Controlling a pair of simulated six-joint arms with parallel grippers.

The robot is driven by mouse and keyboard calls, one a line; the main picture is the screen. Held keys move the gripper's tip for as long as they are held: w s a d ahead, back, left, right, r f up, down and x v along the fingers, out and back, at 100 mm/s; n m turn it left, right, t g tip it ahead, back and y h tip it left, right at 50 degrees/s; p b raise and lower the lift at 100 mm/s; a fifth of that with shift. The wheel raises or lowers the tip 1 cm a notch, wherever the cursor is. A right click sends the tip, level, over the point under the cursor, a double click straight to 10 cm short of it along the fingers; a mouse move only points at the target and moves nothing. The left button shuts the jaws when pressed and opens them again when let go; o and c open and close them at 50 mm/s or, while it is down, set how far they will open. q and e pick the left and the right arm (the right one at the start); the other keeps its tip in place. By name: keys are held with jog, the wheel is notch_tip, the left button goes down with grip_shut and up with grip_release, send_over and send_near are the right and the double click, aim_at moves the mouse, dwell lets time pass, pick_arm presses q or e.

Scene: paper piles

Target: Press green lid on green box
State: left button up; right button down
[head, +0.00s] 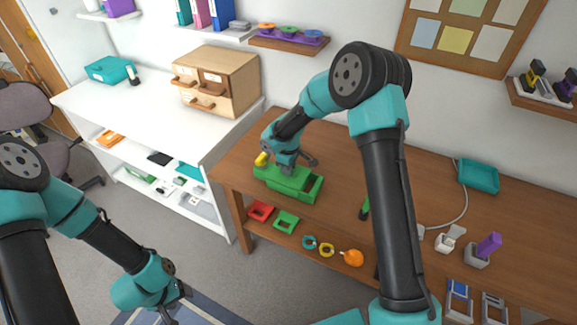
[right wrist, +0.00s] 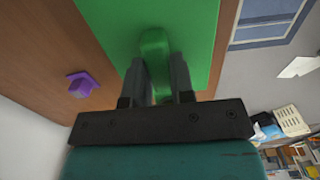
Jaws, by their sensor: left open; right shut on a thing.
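The green box (head: 313,190) stands on the wooden table near its left front edge. The green lid (head: 275,174) lies at its top, over the left part; the right end of the box looks uncovered. I cannot tell whether the lid is seated. My right gripper (head: 287,168) is above the box and shut on the lid's green handle. In the right wrist view the handle (right wrist: 155,50) stands between the two fingers, with the lid's flat green face (right wrist: 195,35) beyond. My left gripper (head: 178,300) is open and empty, low at the lower left, away from the box.
A yellow object (head: 262,159) is beside the box's left end. Red (head: 260,211) and green (head: 286,222) trays lie on the lower shelf. A white cabinet (head: 150,112) stands to the left. My right arm crosses above the table.

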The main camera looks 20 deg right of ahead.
jog(key=shift+f, duration=0.2)
jog(key=c, duration=1.4)
grip_release()
jog(key=shift+c, duration=0.2)
jog(key=o, duration=0.5)
jog(key=shift+o, duration=0.6)
jog(key=o, duration=0.5)
jog(key=shift+r, duration=0.1)
jog(key=shift+r, duration=4.85)
jog(key=shift+r, duration=0.1)
